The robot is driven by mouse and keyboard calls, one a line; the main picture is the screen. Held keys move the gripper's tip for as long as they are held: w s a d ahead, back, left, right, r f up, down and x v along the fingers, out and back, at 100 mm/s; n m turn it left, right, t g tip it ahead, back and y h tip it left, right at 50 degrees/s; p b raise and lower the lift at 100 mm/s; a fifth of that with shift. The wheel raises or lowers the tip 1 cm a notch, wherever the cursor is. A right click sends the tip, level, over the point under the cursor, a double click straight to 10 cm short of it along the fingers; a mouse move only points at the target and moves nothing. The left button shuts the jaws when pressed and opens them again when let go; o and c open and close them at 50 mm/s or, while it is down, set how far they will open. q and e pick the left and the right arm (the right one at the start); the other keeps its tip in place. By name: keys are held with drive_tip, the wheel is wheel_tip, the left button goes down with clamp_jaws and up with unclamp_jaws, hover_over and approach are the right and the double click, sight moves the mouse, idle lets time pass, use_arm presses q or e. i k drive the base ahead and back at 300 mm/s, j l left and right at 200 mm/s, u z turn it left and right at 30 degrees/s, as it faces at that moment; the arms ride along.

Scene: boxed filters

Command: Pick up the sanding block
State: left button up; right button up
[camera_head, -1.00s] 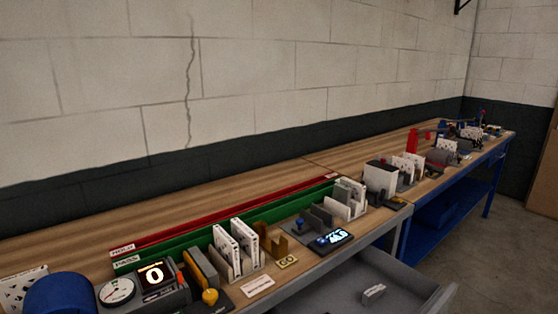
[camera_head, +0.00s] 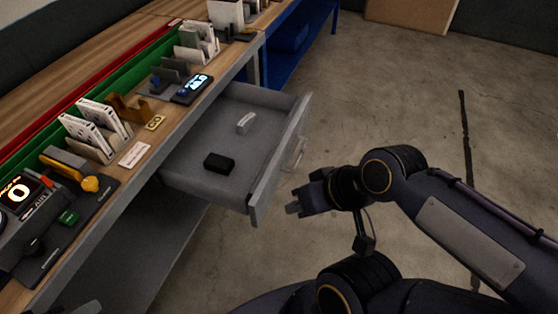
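A small black block (camera_head: 219,163), which looks like the sanding block, lies flat on the floor of the open grey drawer (camera_head: 190,185), towards its near left part. A pale, label-like small piece (camera_head: 246,123) lies farther back in the drawer. My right gripper (camera_head: 293,200) is outside the drawer, to the right of its front panel and apart from the block. Its fingers look spread and empty. My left gripper does not show clearly; only a dark part is at the bottom left edge.
The drawer's front panel (camera_head: 280,160) with its handle stands between my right gripper and the block. The bench top (camera_head: 110,190) above holds white boxed filters (camera_head: 88,138), a gauge unit and a small display (camera_head: 192,88).

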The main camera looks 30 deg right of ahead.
sight(215, 163)
drive_tip(key=i+l+u, duration=0.1)
drive_tip(key=l+u, duration=0.25)
drive_tip(key=i+l+u, duration=0.1)
drive_tip(key=l+u, duration=0.15)
drive_tip(key=u, duration=0.15)
drive_tip(key=l+u, duration=0.35)
